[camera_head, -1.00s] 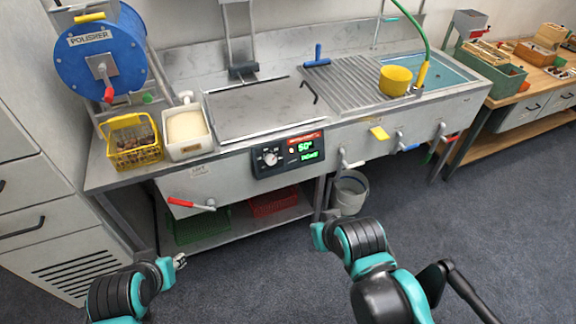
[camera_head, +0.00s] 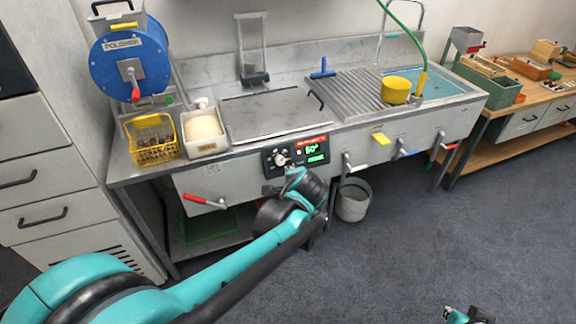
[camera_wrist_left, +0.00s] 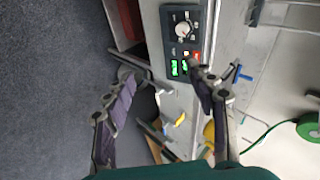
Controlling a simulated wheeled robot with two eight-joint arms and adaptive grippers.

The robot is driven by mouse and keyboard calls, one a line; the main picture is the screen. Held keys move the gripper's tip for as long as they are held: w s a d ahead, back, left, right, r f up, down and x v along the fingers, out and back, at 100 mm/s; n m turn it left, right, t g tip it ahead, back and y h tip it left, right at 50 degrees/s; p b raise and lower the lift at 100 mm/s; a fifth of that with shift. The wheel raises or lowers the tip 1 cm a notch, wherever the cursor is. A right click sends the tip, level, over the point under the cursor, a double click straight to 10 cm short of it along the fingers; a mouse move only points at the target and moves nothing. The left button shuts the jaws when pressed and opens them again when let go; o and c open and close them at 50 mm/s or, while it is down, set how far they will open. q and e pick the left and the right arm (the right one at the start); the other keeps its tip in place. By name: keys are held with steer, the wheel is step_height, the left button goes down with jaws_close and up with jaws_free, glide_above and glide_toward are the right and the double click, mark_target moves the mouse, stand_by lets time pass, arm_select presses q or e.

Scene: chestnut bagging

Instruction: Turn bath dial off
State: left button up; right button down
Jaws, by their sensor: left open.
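The bath dial (camera_head: 282,160) is a round pale knob on the black control panel (camera_head: 267,160) on the front of the steel bench. The panel's green digits read 50°, with a second green line below. In the left wrist view the dial (camera_wrist_left: 183,30) sits ahead of the fingertips, with its panel (camera_wrist_left: 168,40) turned sideways. My left gripper (camera_head: 300,176) is close to the panel's lower edge, its fingers mostly hidden by the wrist. The left wrist view shows it open (camera_wrist_left: 163,78) and empty, apart from the dial. My right gripper (camera_head: 468,315) is only partly in view at the bottom edge.
A red-handled lever (camera_head: 204,202) sticks out at lower left of the panel, and a grey lever (camera_head: 355,164) to its right. A bucket (camera_head: 352,203) stands under the bench. A yellow basket (camera_head: 152,140) and a white bin (camera_head: 204,133) stand on top.

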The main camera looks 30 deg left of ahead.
arm_select(q)
steer(key=w+a+f+m+y, duration=0.2)
steer(key=w+a+m, duration=0.1)
steer(key=w, duration=0.2)
steer(key=w+a+f+m+y, duration=0.1)
steer(key=w+a+f+m, duration=0.1)
steer(key=w, duration=0.3)
steer(key=m+t+y, duration=0.2)
steer(key=m+y, duration=0.2)
steer(key=m, duration=0.3)
glide_toward(281, 162)
step_height(281, 162, up, 4)
step_height(281, 162, down, 6)
steer(key=m+t+y, duration=0.1)
steer(key=m+y, duration=0.1)
steer(key=m, duration=0.2)
steer(key=b+x, duration=0.2)
steer(key=x, duration=0.6)
steer(key=shift+w+r, duration=0.1)
steer(key=shift+w, duration=0.1)
steer(key=c, duration=1.2)
